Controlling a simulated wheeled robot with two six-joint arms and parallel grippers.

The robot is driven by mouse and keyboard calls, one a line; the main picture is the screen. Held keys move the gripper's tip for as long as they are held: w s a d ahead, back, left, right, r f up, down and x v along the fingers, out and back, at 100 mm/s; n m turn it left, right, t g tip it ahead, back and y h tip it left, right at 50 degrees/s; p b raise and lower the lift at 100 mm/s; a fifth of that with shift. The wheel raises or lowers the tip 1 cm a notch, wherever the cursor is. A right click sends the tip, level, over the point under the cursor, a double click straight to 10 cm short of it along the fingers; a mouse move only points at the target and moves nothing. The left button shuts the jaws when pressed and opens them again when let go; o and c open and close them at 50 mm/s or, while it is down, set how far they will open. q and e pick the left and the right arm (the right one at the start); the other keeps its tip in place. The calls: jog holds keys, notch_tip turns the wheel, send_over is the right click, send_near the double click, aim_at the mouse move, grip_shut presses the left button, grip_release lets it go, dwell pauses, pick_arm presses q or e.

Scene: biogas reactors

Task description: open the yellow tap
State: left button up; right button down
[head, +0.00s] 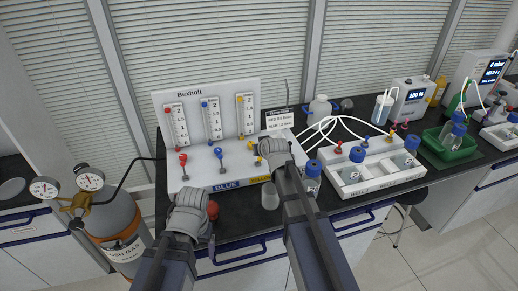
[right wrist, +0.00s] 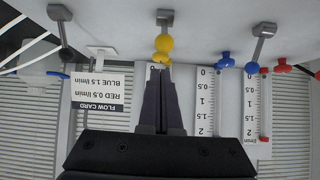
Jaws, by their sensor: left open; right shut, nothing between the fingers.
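The yellow tap (head: 251,146) sits at the right end of the row of taps on the white Bexholt panel, partly covered by my right arm in the head view. In the right wrist view, which is upside down, the yellow tap (right wrist: 163,44) has a rounded yellow knob below a grey metal part. My right gripper (right wrist: 159,70) is shut and empty, its dark fingertips right at the yellow knob; I cannot tell whether they touch. My left gripper (head: 188,204) is open, low in front of the panel, its fingers mostly hidden behind its wrist.
The red tap (head: 183,160) and blue tap (head: 219,154) stand left of the yellow one. A flow card (head: 280,120) stands right of the panel. A white bottle rack (head: 370,170) is farther right. A gas cylinder (head: 115,220) with gauges stands at left.

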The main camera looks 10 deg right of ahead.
jog(key=shift+r+p, duration=0.4)
jog(key=shift+r, duration=0.15)
notch_tip(320, 180, up, 3)
jog(key=w+p, duration=0.3)
jog(key=s+r+p, duration=0.3)
jog(key=s, duration=0.6)
jog(key=shift+s+r, duration=0.25)
jog(key=shift+s, duration=0.15)
